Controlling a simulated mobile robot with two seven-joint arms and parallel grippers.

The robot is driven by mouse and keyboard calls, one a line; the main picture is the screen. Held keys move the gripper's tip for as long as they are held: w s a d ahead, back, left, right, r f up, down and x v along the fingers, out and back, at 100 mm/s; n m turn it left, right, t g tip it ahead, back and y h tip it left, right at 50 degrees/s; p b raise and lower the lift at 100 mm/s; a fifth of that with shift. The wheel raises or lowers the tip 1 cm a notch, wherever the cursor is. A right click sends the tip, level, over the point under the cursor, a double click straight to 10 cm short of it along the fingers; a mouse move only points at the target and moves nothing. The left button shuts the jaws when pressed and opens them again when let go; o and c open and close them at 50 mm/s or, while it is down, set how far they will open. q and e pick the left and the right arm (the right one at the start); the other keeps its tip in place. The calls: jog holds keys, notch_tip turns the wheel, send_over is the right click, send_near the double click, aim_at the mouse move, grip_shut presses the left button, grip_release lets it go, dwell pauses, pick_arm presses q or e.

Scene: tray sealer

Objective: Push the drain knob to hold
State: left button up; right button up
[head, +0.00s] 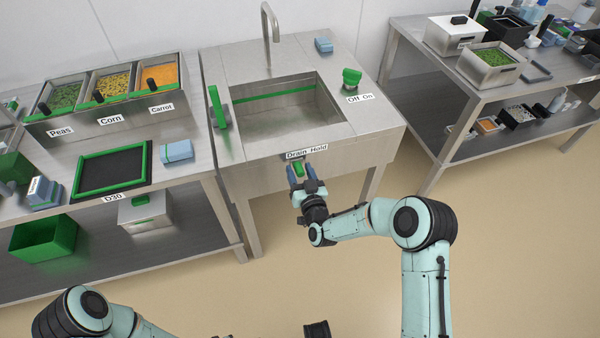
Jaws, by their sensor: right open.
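The drain knob (299,170) is a small green piece on the sink's front face, just below the "Drain Hold" label (306,152). My right gripper (301,176) is at the front of the sink with its blue fingers open on either side of the knob. I cannot tell whether the fingers touch it. The sink (293,127) is a metal basin with a green line along its inner wall. My left arm shows only in part at the bottom left, and its gripper is not clearly visible.
A green tap knob (351,78) by the "Off On" label stands right of the basin, and a faucet (269,25) rises behind it. A counter with vegetable bins (110,97) is at the left. A metal shelf table (440,85) is at the right.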

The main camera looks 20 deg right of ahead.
aim_at(319, 156)
grip_shut()
pick_arm(q)
jog(key=w+f+b, duration=0.1)
jog(key=w+a+f, duration=0.1)
jog(key=shift+w+a+t+b, duration=0.2)
jog(key=shift+w+t+b, duration=0.15)
jog(key=shift+t+b, duration=0.05)
pick_arm(e)
jog(key=d, duration=0.7)
jog(key=shift+w+d, duration=0.1)
jog(key=shift+d, duration=0.2)
grip_release()
jog(key=shift+d, duration=0.1)
pick_arm(q)
jog(key=shift+r, duration=0.1)
pick_arm(e)
jog(key=shift+s, duration=0.45)
pick_arm(q)
jog(key=s+r+p, duration=0.1)
jog(key=s+d, duration=0.1)
jog(key=shift+s+d+r+g+p, duration=0.2)
jog(key=shift+s+r+g+p, duration=0.1)
jog(key=shift+r+g+p, duration=0.1)
pick_arm(e)
jog(key=s, duration=1.2)
jog(key=shift+s+d, duration=0.15)
jog(key=shift+s, duration=0.1)
